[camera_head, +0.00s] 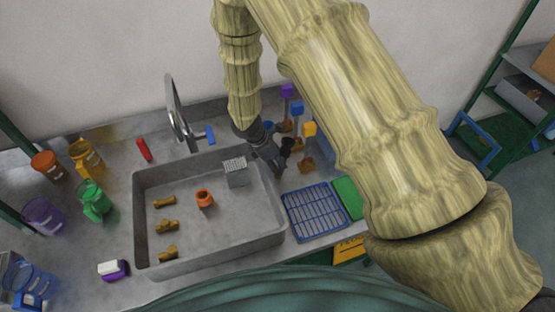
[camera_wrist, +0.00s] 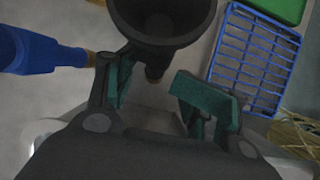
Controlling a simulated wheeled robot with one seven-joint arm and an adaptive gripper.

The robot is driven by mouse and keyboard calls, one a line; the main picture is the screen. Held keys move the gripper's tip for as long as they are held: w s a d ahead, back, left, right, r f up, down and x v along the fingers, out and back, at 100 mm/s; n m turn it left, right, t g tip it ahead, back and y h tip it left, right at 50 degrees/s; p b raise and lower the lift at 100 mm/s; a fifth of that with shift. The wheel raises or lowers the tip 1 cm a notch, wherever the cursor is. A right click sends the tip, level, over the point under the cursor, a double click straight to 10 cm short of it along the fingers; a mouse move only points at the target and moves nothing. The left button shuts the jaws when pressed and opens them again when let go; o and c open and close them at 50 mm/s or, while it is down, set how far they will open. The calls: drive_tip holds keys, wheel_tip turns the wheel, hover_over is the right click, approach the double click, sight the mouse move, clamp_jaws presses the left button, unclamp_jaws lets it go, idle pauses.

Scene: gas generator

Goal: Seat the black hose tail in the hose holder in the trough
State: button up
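The black hose tail (camera_head: 287,146) is right of the trough, close to my gripper (camera_head: 268,158). The trough (camera_head: 210,262) holds an orange open-topped piece (camera_head: 204,199) and a grey block with a perforated top (camera_head: 236,172). I cannot tell which is the hose holder.
Purple (camera_head: 288,90), blue (camera_head: 297,108) and yellow (camera_head: 309,128) pieces with brass parts stand behind the black one. The blue one is close to my left finger in the wrist view (camera_wrist: 40,52). A blue rack (camera_head: 314,212) is in front. Several brass fittings (camera_head: 167,226) lie in the trough.

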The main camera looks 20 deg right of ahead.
drive_tip(key=shift+s+d+r, duration=0.1)
drive_tip(key=shift+s, duration=0.1)
drive_tip(key=shift+w, duration=0.15)
drive_tip(key=c, duration=0.3)
clamp_jaws()
drive_tip(key=shift+o, duration=1.5)
unclamp_jaws()
